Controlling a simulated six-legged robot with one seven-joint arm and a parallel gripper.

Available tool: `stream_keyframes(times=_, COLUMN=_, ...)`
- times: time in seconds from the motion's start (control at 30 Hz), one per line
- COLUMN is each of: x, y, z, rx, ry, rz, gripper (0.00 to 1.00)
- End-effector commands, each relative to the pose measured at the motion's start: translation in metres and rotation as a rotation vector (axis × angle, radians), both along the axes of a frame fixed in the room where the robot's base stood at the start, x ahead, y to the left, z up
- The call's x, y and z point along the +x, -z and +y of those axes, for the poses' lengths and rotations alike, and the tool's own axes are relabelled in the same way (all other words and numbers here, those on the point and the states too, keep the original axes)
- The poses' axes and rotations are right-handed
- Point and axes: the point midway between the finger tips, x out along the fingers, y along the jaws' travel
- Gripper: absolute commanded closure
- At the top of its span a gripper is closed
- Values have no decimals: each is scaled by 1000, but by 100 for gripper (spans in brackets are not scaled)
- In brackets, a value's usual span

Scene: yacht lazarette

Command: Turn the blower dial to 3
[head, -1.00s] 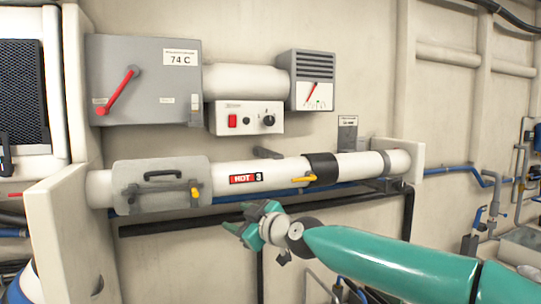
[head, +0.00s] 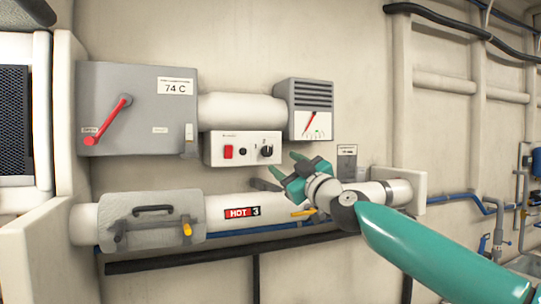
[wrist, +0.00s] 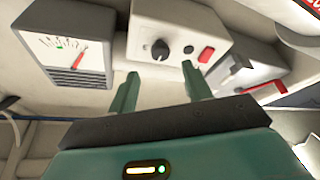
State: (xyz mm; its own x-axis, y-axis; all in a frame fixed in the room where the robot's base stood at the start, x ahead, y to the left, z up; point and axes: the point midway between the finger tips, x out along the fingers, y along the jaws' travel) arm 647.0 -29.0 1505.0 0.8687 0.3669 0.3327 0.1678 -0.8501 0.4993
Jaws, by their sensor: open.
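The blower dial (head: 266,151) is a black knob at the right end of a white control box (head: 217,149) on the wall. Small marks show around it, apparently a 1 and a 2; its setting is too small to read surely. My gripper (head: 285,164) is open and empty, just below and right of the dial in the head view. In the wrist view the dial (wrist: 160,50) appears between and beyond the two fingertips (wrist: 160,72), apart from them.
The box also has a red switch (head: 228,152) and a small black knob (head: 243,151). Above are a grey box with a red lever (head: 108,118) and a gauge (head: 317,122). A white pipe marked HOT 3 (head: 280,206) runs below, with yellow handles.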

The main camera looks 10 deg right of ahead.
Motion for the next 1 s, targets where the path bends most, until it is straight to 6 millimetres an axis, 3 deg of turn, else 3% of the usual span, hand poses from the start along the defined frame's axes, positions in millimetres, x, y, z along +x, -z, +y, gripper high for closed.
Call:
stream_keyframes(times=0.5, x=60, y=-21, z=25, rx=0, ry=-1, rz=0, gripper=50)
stream_keyframes(times=0.93, x=67, y=-24, z=27, rx=-1, ry=0, rz=0, gripper=50)
stream_keyframes(times=1.0, x=67, y=-24, z=27, rx=-1, ry=0, rz=0, gripper=60)
